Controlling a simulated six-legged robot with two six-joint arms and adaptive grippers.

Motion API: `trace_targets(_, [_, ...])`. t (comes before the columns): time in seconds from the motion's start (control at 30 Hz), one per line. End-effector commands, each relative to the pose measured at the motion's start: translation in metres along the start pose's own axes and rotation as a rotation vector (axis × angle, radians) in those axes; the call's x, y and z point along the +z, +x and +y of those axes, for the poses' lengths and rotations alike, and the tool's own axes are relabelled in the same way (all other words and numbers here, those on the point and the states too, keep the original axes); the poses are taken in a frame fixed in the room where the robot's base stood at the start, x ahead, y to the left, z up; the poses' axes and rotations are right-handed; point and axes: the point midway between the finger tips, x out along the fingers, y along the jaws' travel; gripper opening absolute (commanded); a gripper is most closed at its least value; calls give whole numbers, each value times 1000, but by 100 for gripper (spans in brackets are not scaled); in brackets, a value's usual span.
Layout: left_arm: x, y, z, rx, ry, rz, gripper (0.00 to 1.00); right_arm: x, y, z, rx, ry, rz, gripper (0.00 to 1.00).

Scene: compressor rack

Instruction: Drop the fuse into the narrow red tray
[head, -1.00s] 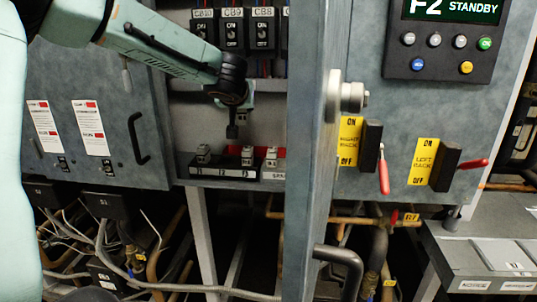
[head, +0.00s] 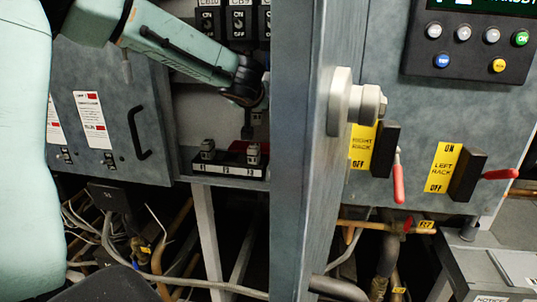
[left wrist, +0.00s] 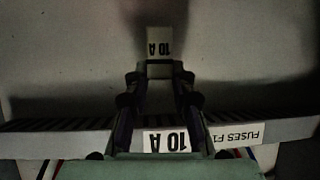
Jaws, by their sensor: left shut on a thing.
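My left gripper (head: 247,128) reaches in from the left and points down above the black fuse block (head: 222,168), inside the open cabinet. In the left wrist view, its fingers (left wrist: 160,72) are shut on a pale fuse (left wrist: 159,42) marked 10 A, which stands upside down in the picture. A second 10 A label (left wrist: 167,141) shows lower down. Two fuses stand on the block, one at its left (head: 207,148) and one at its right (head: 253,153). A small red patch (head: 238,146) shows behind the block; I cannot tell whether it is the narrow red tray. My right gripper is not in view.
A grey cabinet edge (head: 292,200) with a round knob stands close right of the gripper and hides the shelf's right part. Breakers (head: 238,20) hang above. A strip labelled FUSES (left wrist: 235,133) crosses the left wrist view. Pipes and cables fill the space below.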

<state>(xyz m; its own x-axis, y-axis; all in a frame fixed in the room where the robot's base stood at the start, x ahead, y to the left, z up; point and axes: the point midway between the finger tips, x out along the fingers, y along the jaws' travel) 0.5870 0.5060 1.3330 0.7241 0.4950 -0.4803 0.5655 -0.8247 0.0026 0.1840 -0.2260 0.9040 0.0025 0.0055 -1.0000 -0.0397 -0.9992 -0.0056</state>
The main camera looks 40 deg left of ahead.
Motion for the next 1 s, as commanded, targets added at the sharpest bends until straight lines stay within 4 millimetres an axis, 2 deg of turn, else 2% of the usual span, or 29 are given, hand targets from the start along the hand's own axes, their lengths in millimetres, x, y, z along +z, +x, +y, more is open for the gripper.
trace_targets(0.1, [14,8,0,0,2,-3,0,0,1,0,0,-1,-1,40])
trace_targets(0.3, [27,16,2,0,2,-2,0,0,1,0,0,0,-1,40])
trace_targets(0.7, [30,20,3,0,1,0,0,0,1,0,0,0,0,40])
trace_targets(0.73, [30,20,3,0,1,0,26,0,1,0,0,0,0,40])
trace_targets(1.0, [30,20,3,0,1,-1,49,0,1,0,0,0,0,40])
